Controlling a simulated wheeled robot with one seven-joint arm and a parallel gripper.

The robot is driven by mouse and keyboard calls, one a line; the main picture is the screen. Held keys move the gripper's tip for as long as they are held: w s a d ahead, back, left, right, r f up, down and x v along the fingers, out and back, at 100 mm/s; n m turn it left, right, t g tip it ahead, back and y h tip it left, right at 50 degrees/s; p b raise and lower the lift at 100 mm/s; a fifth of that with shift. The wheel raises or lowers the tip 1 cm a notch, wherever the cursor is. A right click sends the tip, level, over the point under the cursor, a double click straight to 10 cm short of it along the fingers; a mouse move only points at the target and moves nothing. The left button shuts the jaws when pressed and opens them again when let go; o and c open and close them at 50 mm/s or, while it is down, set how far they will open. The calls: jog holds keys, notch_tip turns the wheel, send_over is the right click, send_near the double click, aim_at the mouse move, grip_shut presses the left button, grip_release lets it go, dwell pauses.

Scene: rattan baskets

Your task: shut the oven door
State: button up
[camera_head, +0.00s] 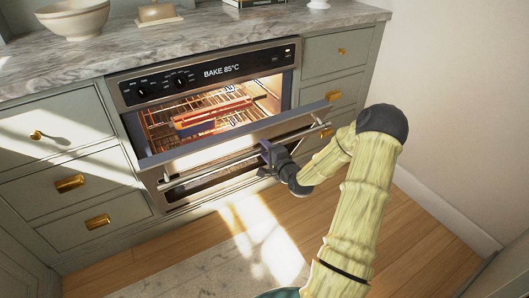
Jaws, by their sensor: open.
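The oven (205,72) is built into the cabinets below the counter, and its display reads BAKE 85°C. Its door (225,138) is partly open, tilted out at the top, so the lit inside shows above it. A long metal handle bar (215,172) runs across the door's front. My gripper (268,154) is at the right part of the door, by the handle. It is small and dark here, and whether it touches the door or handle is hard to tell. Wire racks with a reddish-orange item (212,115) are inside the oven.
Grey-green drawers with brass pulls flank the oven, at the left (70,183) and right (333,96). A white bowl (73,20) and a butter dish (158,12) stand on the marble counter. Wooden floor (430,235) is free at the right, beside a white wall.

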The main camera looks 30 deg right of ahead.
jog(key=shift+w, duration=0.45)
